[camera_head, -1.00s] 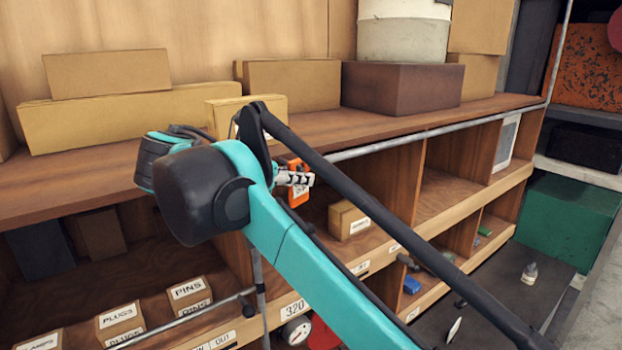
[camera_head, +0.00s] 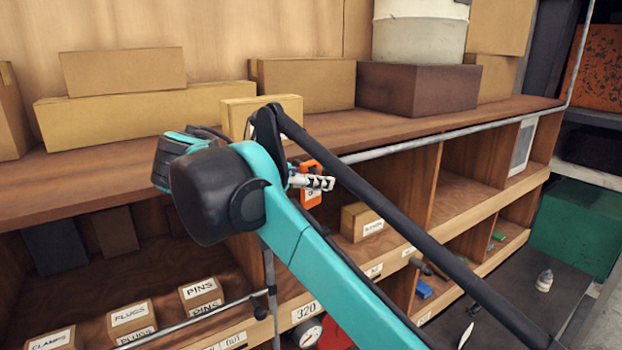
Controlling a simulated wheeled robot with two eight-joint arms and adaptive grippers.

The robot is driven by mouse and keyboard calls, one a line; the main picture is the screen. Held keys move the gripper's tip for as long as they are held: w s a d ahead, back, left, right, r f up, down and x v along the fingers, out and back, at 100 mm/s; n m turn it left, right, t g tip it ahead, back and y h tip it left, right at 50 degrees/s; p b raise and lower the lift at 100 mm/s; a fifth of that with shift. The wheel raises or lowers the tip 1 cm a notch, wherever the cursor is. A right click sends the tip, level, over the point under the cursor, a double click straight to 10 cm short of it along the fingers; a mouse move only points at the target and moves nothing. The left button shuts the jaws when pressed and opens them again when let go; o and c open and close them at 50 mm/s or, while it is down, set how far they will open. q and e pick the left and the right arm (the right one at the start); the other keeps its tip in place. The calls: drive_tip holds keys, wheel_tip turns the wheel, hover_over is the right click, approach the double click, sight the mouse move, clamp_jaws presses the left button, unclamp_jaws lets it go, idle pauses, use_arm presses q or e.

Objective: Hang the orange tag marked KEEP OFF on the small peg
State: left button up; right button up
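The orange tag (camera_head: 311,196) with a white label shows just beyond my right arm, in front of the shelf's front rail. My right gripper (camera_head: 318,182) is at the tag, its light finger pieces lying across the tag's face. The tag's upper part shows as an orange loop above the fingers. The arm hides part of the gripper, and I cannot tell whether its fingers are closed on the tag. The label's words are too small to read. I cannot make out the small peg. My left gripper is not in view.
A wooden shelf unit (camera_head: 90,185) fills the view, with cardboard boxes (camera_head: 140,110) and a brown box (camera_head: 412,88) on top. A metal rail (camera_head: 440,135) runs along its front edge. Labelled boxes (camera_head: 131,320) and a small carton (camera_head: 362,221) stand in the lower compartments.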

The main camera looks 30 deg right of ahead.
drive_tip(key=v, duration=1.2)
drive_tip(key=shift+w, duration=0.25)
